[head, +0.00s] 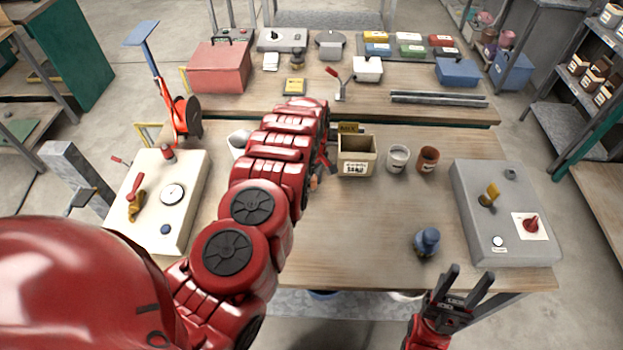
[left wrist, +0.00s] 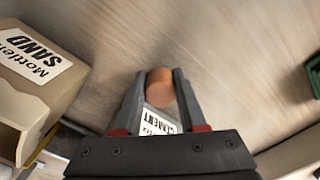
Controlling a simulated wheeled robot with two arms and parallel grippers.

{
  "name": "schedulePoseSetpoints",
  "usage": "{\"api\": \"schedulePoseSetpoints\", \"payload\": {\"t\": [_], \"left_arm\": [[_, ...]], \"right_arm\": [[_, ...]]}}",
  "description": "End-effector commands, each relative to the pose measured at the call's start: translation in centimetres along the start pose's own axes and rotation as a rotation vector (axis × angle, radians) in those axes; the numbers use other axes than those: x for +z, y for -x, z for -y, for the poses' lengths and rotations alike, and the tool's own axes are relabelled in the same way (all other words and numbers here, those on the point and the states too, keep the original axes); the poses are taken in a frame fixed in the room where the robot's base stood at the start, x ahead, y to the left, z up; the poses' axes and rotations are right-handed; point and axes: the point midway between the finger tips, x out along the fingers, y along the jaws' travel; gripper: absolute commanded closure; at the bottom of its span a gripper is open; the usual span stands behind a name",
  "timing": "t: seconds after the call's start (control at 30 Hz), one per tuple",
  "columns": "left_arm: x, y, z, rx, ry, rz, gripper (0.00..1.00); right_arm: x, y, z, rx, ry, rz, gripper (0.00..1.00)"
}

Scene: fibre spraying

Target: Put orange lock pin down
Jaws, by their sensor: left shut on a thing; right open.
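My left gripper (head: 322,168) is shut on the orange lock pin (left wrist: 160,88), whose round end shows between the fingertips in the left wrist view. In the head view only a small orange bit of the pin (head: 313,183) shows below the red left arm, left of the sand box. The pin is over the wooden table (head: 370,230); I cannot tell whether it touches the top. My right gripper (head: 462,286) is open and empty at the table's front right edge.
A sand box (head: 356,160), a white cup (head: 397,158) and a brown cup (head: 428,159) stand right of the left gripper. A blue knob-like object (head: 427,242) stands nearer. Control boxes sit at left (head: 165,215) and right (head: 520,245). The table's front middle is clear.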

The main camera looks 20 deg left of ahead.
Motion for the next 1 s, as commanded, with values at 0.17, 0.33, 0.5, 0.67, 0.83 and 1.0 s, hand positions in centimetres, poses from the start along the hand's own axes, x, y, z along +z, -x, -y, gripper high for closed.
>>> {"api": "schedulePoseSetpoints", "payload": {"t": [0.17,0.33,0.5,0.67,0.83,1.0], "left_arm": [[0.0,-0.7,0.0,0.000,0.000,0.000,1.00],[0.0,-0.5,0.0,0.000,0.000,0.000,0.30],[0.0,-0.5,0.0,0.000,-0.001,0.000,0.30],[0.0,-0.1,0.0,0.000,-0.001,0.000,0.30],[0.0,0.8,0.0,-0.002,0.000,0.000,0.30],[0.1,3.1,-0.1,0.002,-0.001,0.002,0.30]], "right_arm": [[0.1,0.6,0.0,0.000,0.000,0.000,0.50],[0.1,0.4,0.0,0.000,0.000,0.000,0.50],[0.1,0.4,0.0,0.000,0.000,0.000,0.50],[0.0,0.1,0.0,0.000,0.000,0.000,0.50],[0.1,0.4,0.0,0.000,0.000,0.000,0.50],[0.2,1.3,0.1,0.000,0.000,0.000,0.50]]}}
